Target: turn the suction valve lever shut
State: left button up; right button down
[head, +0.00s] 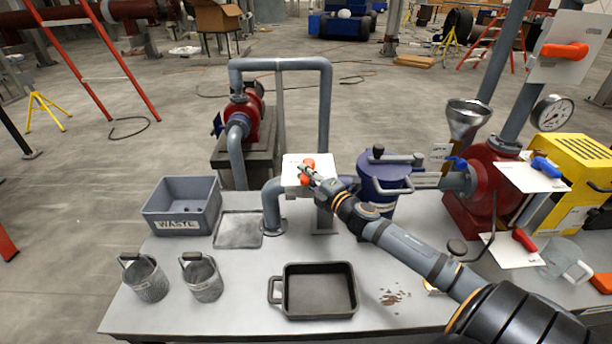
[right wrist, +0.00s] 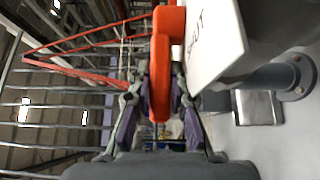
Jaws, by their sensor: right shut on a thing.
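An orange lever (head: 308,164) sits at a white plate (head: 290,170) on the grey pipework in the middle of the head view. My right gripper (head: 311,174) is shut on this lever. In the right wrist view the orange lever (right wrist: 161,70) stands between the two finger pads, and the word SHUT shows on the white plate (right wrist: 212,40) beside it. The lever's pivot is partly out of the wrist view. My left gripper is not in view.
A blue lidded filter vessel (head: 384,185) stands just right of my gripper. A black tray (head: 319,290), two grey cups (head: 204,280) and a waste bin (head: 181,207) are on the bench. Other levers, orange (head: 565,51), blue (head: 546,167) and red (head: 524,240), are at the right.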

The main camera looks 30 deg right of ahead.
jog(key=shift+s+d+n+y, duration=0.15)
jog(key=shift+n+y, duration=0.15)
jog(key=shift+y, duration=0.2)
jog(key=c, duration=1.2)
grip_release()
